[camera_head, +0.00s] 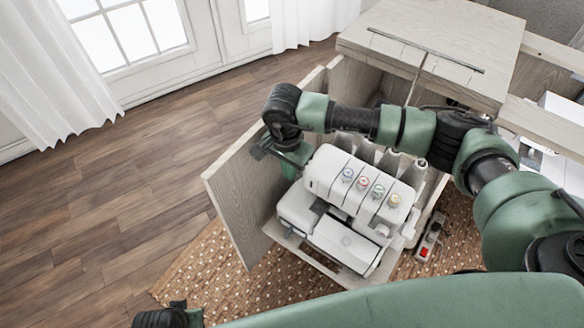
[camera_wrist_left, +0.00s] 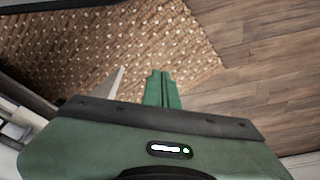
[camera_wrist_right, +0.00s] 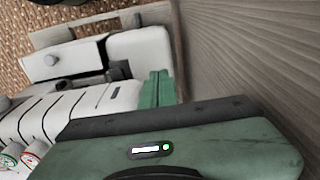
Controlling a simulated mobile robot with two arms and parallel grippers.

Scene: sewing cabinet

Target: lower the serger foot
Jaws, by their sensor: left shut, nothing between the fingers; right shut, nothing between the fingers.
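The white serger (camera_head: 362,190) sits on a shelf in the wooden cabinet, with several coloured dials on its front; it also fills the left of the right wrist view (camera_wrist_right: 65,110). Its presser foot is too small or hidden to make out. My right gripper (camera_head: 292,170) reaches over the cabinet and points down at the serger's left end. In the right wrist view its green fingers (camera_wrist_right: 157,88) are shut and empty, between the serger and a wood panel; contact cannot be told. My left gripper (camera_wrist_left: 162,88) is shut and empty above the rug, away from the serger.
The open cabinet door (camera_head: 232,195) stands left of the serger, close to my right gripper. The cabinet top (camera_head: 440,40) rises behind. A grey device with a red switch (camera_head: 428,240) is right of the serger. The wood floor (camera_head: 130,190) at left is clear.

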